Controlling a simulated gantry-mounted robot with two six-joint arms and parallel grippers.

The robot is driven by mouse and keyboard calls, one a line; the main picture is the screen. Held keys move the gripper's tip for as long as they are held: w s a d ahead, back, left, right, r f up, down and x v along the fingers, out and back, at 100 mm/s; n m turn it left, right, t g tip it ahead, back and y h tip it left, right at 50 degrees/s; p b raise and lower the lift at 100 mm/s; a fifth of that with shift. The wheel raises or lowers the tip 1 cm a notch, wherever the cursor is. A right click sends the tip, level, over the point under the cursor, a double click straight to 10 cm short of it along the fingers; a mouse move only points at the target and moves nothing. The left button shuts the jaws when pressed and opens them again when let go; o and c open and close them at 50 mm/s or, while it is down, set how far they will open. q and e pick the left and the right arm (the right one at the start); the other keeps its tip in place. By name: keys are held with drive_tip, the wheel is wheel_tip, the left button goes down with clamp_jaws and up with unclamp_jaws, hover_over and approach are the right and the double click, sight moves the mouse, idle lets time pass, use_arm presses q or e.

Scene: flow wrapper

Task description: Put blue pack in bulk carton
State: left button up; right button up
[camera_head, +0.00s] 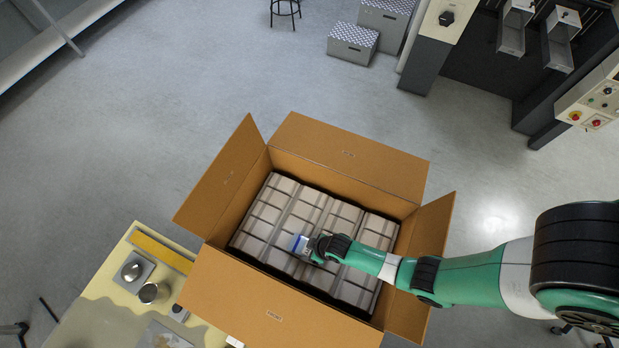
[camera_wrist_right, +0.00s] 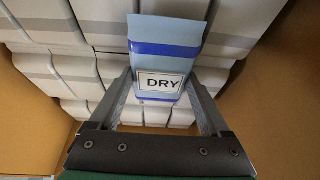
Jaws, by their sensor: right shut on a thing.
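The blue pack (camera_wrist_right: 165,62) is light blue with darker blue bands and a label reading "DRY". My right gripper (camera_wrist_right: 165,88) is shut on the blue pack, with a finger on each side of it. In the head view the blue pack (camera_head: 299,244) shows at the tip of my right gripper (camera_head: 306,248), inside the outline of the open bulk carton (camera_head: 250,302). The pack is over the rows of pale packs in the carton. I cannot tell whether it touches them. My left gripper is not in view.
Rows of pale packs (camera_head: 345,212) fill the carton's floor. Its brown flaps (camera_head: 350,155) are folded outward. A yellow-edged table (camera_head: 118,262) with a metal cup (camera_head: 150,293) stands at the lower left. Machinery (camera_head: 594,100) stands at the upper right. Open floor lies behind the carton.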

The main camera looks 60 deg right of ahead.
drive_tip(key=shift+f, duration=0.15)
idle(0.3)
drive_tip(key=o, duration=1.1)
drive_tip(key=shift+o, duration=0.2)
wheel_tip(320, 180, up, 8)
drive_tip(key=p, duration=0.7)
drive_tip(key=shift+p, duration=0.4)
